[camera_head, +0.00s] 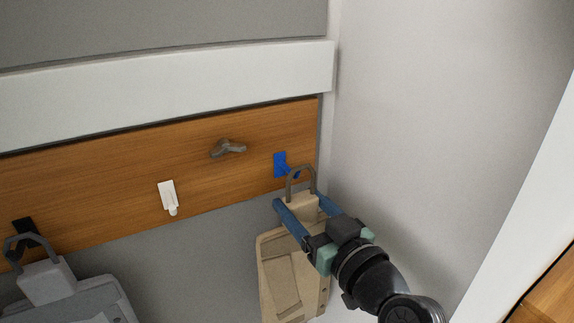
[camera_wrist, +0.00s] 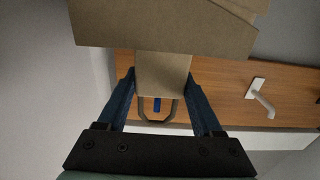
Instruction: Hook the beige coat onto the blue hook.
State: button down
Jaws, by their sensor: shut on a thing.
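The beige coat (camera_head: 284,272) hangs below my gripper (camera_head: 302,212) in the head view. My gripper is shut on the block at the coat's top, with one finger on each side. A grey loop (camera_head: 301,172) rises from that block. The blue hook (camera_head: 281,164) is on the wooden board, just behind and left of the loop in the head view. I cannot tell whether the loop touches the hook. In the wrist view the coat (camera_wrist: 165,28) fills the top, and a bit of the blue hook (camera_wrist: 157,104) shows inside the loop, between the fingers (camera_wrist: 163,88).
The wooden board (camera_head: 110,165) also carries a white hook (camera_head: 168,197), a grey-brown hook (camera_head: 228,148) and a black hook (camera_head: 24,233). A grey coat (camera_head: 75,300) hangs at the black hook. A pale side wall (camera_head: 430,110) stands close to the right.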

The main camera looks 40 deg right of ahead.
jog(key=shift+b+x, duration=0.45)
jog(key=shift+x, duration=1.05)
dwell(0.6)
jog(key=shift+w+d+f+b, duration=0.15)
jog(key=shift+w+f+b, duration=0.2)
jog(key=shift+w+b, duration=0.15)
dwell(0.5)
jog(key=shift+w+f+b, duration=0.1)
jog(key=shift+f+b, duration=0.25)
jog(key=shift+b, duration=0.2)
dwell(0.9)
grip_release()
jog(key=shift+f, duration=0.2)
jog(key=b, duration=0.6)
send_near(292, 195)
notch_tip(292, 195, down, 3)
jog(key=shift+s+d+r, duration=0.2)
jog(key=shift+s+d, duration=0.15)
jog(key=shift+d, duration=0.05)
